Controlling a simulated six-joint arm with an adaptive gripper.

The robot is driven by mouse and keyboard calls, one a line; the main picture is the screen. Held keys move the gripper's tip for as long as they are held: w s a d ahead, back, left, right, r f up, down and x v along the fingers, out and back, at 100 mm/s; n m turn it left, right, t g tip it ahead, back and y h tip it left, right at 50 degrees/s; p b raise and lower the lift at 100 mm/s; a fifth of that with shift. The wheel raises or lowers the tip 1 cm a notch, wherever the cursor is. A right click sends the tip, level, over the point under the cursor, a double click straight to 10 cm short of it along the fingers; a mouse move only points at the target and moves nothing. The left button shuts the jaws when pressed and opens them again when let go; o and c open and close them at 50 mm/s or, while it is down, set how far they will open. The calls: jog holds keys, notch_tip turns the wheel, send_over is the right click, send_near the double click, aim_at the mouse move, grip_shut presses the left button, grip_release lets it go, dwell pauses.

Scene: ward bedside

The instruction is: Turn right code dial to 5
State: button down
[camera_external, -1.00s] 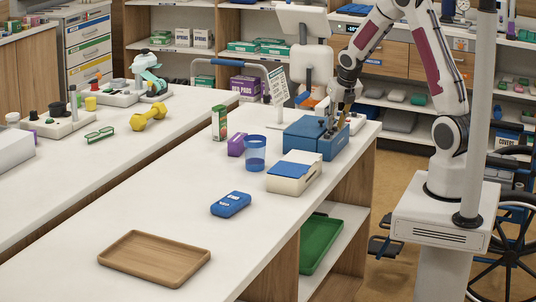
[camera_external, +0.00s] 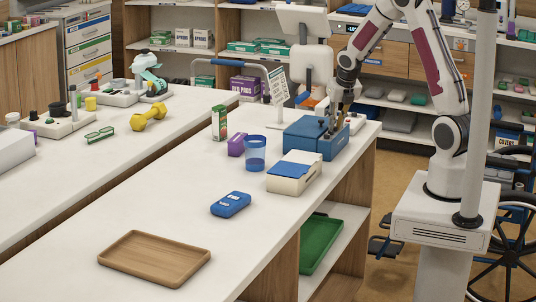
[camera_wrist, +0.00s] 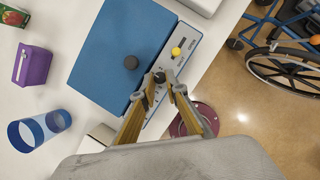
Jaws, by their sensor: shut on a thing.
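A blue lockbox (camera_external: 303,140) stands at the far right end of the white bench. A pale front panel beside the lid has a yellow button (camera_wrist: 176,51) and a black dial (camera_wrist: 159,77). My gripper (camera_wrist: 166,88) is at the panel with its fingers shut on the black dial. The fingers hide part of the panel, and I cannot read the dial's marks. In the external view my gripper (camera_external: 332,124) points down at the box's right side.
A blue cup (camera_external: 255,152), a purple box (camera_external: 237,145) and a white box with a blue top (camera_external: 294,175) stand near the lockbox. A blue case (camera_external: 230,204) and a wooden tray (camera_external: 122,262) lie nearer the front. The bench between them is clear.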

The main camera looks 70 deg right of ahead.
jog(key=shift+a+m+g, duration=0.1)
jog(key=shift+m+g, duration=0.2)
jog(key=shift+m, duration=0.5)
jog(key=shift+w+a+f+m+g+h, duration=0.1)
jog(key=shift+m+g+h, duration=0.15)
jog(key=shift+m, duration=0.45)
jog(key=shift+w+m+g+h, duration=0.15)
jog(key=shift+m+g, duration=0.1)
jog(key=shift+m, duration=0.45)
jog(key=shift+w+m+g, duration=0.1)
jog(key=shift+m+g, duration=0.8)
jog(key=shift+m, duration=1.3)
jog(key=c, duration=2.3)
grip_release()
jog(key=shift+n, duration=0.3)
